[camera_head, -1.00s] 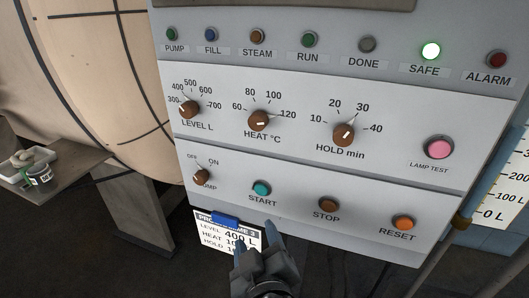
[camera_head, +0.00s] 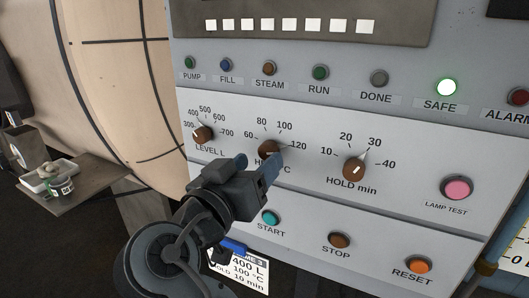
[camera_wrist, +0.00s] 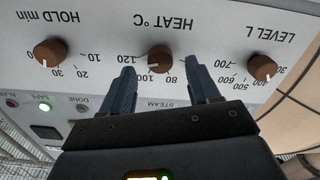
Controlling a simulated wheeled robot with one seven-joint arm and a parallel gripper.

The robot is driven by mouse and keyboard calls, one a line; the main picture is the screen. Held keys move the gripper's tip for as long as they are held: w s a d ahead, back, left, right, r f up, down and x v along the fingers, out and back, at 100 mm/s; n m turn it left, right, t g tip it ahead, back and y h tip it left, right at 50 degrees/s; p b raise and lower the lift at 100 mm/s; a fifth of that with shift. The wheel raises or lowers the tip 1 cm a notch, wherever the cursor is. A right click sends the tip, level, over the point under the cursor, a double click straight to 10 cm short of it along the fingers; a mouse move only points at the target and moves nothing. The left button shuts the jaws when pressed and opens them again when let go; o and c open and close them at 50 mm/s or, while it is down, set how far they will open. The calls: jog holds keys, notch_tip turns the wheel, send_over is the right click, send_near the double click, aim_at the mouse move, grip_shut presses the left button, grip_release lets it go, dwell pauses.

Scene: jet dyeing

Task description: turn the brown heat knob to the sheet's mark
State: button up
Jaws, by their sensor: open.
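The brown heat knob (camera_head: 268,147) is on the panel's middle strip, partly behind my gripper in the head view. It also shows in the wrist view (camera_wrist: 159,57), upside down, with its white mark pointing left, toward the 100–120 side of the scale. My gripper (camera_head: 257,164) is open and empty. In the wrist view its fingertips (camera_wrist: 160,68) lie on either side of the knob, which appears between and beyond them; I cannot tell the remaining gap. The programme sheet (camera_head: 246,272) below reads 400 L, 100 °C, 10 min, its top partly hidden.
The level knob (camera_head: 203,134) is left of the heat knob and the hold knob (camera_head: 355,168) right. The start (camera_head: 270,218), stop (camera_head: 339,240) and reset (camera_head: 418,265) buttons are below. The safe lamp (camera_head: 446,87) is lit. A side shelf (camera_head: 85,200) stands left.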

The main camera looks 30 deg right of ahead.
aim_at(266, 154)
jog(key=shift+p+x, duration=0.3)
jog(key=shift+x, duration=1.55)
jog(key=shift+c, duration=0.4)
jog(key=c, duration=1)
jog(key=shift+o, duration=0.2)
jog(key=n+p, duration=0.4)
jog(key=n, duration=0.1)
jog(key=shift+r+n, duration=0.2)
jog(key=shift+n, duration=0.1)
jog(key=shift+f+n+p, duration=0.1)
jog(key=shift+n+p, duration=1.5)
jog(key=shift+n, duration=0.4)
